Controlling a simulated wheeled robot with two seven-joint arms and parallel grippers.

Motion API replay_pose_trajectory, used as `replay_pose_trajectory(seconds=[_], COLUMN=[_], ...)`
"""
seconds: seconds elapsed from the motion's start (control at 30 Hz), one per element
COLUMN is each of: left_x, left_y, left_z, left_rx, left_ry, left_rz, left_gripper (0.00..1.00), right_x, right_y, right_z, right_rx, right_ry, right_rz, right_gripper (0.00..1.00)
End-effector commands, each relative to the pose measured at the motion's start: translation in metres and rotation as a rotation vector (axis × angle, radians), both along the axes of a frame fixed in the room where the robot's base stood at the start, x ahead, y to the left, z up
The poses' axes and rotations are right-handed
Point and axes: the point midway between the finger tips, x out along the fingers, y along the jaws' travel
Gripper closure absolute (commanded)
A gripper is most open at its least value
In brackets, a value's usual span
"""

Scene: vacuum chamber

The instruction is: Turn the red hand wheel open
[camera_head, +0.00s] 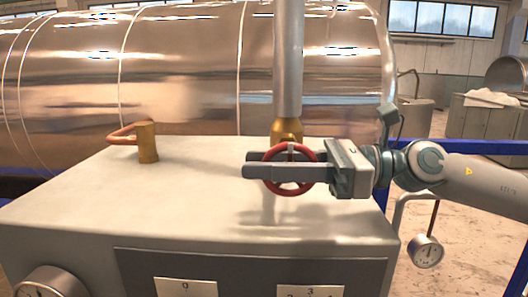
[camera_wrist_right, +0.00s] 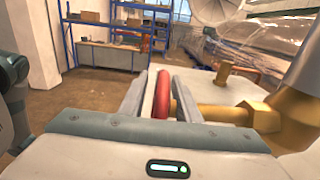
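The red hand wheel (camera_head: 311,183) stands upright on a brass valve (camera_head: 286,131) beneath a vertical grey pipe, above the box top. My right gripper (camera_head: 250,166) reaches in from the right, its two fingers on either side of the wheel. The near finger hides part of the rim. In the right wrist view the red wheel (camera_wrist_right: 162,98) lies between the fingers (camera_wrist_right: 162,82), with a narrow gap beside it, so the gripper looks open around it. The brass valve also shows there at the right (camera_wrist_right: 245,116). My left gripper is not in view.
A large shiny metal tank (camera_head: 180,75) lies behind the pale box (camera_head: 80,205). A brass fitting with a copper pipe (camera_head: 148,143) stands on the box at left. Gauges sit at lower left (camera_head: 48,284) and right (camera_head: 427,251). A blue rail (camera_head: 460,147) runs behind my right arm.

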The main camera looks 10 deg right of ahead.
Motion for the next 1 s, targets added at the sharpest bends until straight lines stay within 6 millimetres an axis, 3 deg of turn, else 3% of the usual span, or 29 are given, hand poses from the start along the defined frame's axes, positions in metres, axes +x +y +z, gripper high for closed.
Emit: replay_pose_trajectory(seconds=[0.37,0.5,1.0], left_x=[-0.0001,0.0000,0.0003], left_y=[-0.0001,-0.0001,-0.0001], left_z=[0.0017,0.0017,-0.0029], left_rx=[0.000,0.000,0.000], left_ry=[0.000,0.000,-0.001], left_rz=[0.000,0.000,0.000], left_gripper=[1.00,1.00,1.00], right_x=[0.0008,0.0009,0.0007], right_y=[0.0028,0.0028,0.0028], right_z=[-0.0006,-0.0005,-0.0018], right_rx=[0.000,0.000,-0.031], right_ry=[0.000,0.000,0.006], right_rz=[-0.001,-0.001,-0.001], right_gripper=[0.70,1.00,1.00])
